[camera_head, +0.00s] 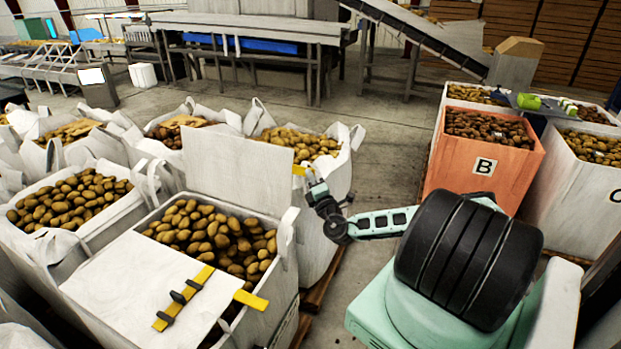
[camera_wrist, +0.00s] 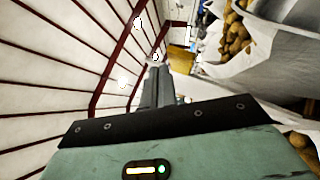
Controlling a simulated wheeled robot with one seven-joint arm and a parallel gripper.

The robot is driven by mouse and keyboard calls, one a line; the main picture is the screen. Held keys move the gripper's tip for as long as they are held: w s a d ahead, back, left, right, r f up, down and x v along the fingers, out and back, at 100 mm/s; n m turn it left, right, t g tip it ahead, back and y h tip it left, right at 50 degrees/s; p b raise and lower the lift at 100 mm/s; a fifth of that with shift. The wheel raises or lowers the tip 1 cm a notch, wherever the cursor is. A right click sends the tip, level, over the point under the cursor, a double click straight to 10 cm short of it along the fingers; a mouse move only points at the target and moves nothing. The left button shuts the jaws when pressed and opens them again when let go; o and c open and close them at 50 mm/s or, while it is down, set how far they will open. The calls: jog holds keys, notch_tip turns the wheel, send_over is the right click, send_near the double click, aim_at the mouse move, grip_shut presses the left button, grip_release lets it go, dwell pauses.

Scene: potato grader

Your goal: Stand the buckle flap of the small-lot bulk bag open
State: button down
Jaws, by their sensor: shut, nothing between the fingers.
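The bulk bag (camera_head: 278,280) stands open-topped at lower centre in the head view, with potatoes showing between two pale flaps. The flap with a yellow strap and black buckles (camera_head: 122,283) lies roughly flat over the near-left part of the top. The other flap (camera_head: 240,168) stands upright at the back, with a yellow tab at its right edge. My gripper (camera_head: 310,176) is beside that tab; I cannot tell whether they touch. In the wrist view my gripper (camera_wrist: 157,72) is shut and empty, with a yellow piece (camera_wrist: 182,59) just beyond its tips.
Other white bags of potatoes (camera_head: 75,215) crowd the left and back. An orange bin marked B (camera_head: 470,178) and white bins (camera_head: 568,195) stand at right. A conveyor (camera_head: 425,38) and metal table (camera_head: 250,27) are behind.

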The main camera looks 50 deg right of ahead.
jog(key=b+v, duration=0.5)
jog(key=v, duration=1.2)
jog(key=shift+s, duration=0.2)
jog(key=shift+a, duration=0.1)
